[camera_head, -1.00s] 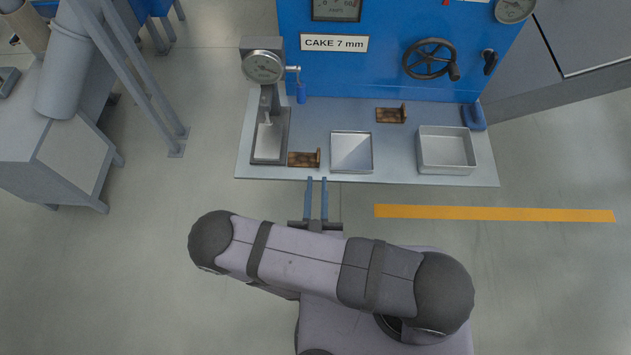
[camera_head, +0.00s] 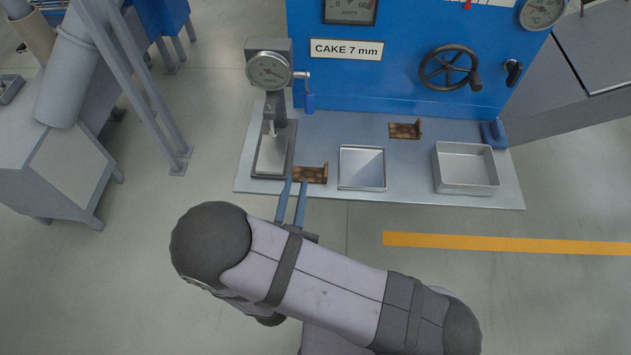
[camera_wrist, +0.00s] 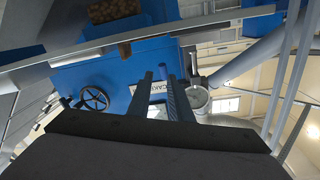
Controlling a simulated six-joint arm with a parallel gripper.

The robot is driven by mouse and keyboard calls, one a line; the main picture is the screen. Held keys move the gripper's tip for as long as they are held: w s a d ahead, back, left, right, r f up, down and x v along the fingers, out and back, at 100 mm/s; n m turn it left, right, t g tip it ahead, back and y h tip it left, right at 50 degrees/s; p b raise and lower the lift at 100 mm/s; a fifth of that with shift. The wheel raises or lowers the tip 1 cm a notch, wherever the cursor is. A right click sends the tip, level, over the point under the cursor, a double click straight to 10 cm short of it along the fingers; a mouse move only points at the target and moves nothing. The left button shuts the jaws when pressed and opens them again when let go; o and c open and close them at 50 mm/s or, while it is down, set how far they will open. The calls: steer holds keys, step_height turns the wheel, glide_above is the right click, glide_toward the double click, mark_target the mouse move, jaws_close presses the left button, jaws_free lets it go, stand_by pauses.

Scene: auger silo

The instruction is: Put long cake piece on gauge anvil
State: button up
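A brown, speckled cake piece (camera_head: 310,174) with an upturned right end lies at the shelf's front edge, right of the gauge. A similar piece (camera_head: 404,130) lies farther back; I cannot tell which is longer. The gauge anvil (camera_head: 270,160) is a grey plate under the dial gauge (camera_head: 269,71), and no cake shows on it. My gripper (camera_head: 297,182) has two blue fingers apart, their tips at the near piece's left part in the head view; contact is unclear. In the wrist view, nothing shows held between the fingers (camera_wrist: 157,70). A brown piece (camera_wrist: 124,50) shows beyond them.
A shallow square tray (camera_head: 362,168) stands right of the near piece, and a deeper metal bin (camera_head: 466,168) farther right. A blue panel (camera_head: 400,85) with a black handwheel (camera_head: 450,68) rises behind the shelf.

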mark_target(323, 185)
steer(key=shift+w+d+f+n+g+h+p, duration=0.1)
steer(key=shift+w+d+f+n+g+h, duration=0.2)
steer(key=shift+d, duration=0.5)
steer(key=shift+w+d+f+n+g+h+p, duration=0.15)
steer(key=shift+d+f+n+g+h, duration=0.3)
steer(key=shift+d, duration=0.3)
steer(key=shift+w+d+f+n+g+h+p, duration=0.2)
steer(key=shift+d+f+n, duration=0.25)
steer(key=shift+d, duration=0.35)
steer(key=shift+w+d+f, duration=0.15)
steer(key=shift+w+d, duration=0.1)
steer(key=shift+w, duration=0.15)
steer(key=shift+f+p+x, duration=0.15)
steer(key=shift+p+x, duration=0.05)
steer(key=shift+x, duration=0.8)
steer(key=shift+f+p+x, duration=0.15)
steer(key=shift+p+x, duration=0.05)
steer(key=shift+x, duration=0.85)
steer(key=shift+s, duration=0.1)
jaws_close()
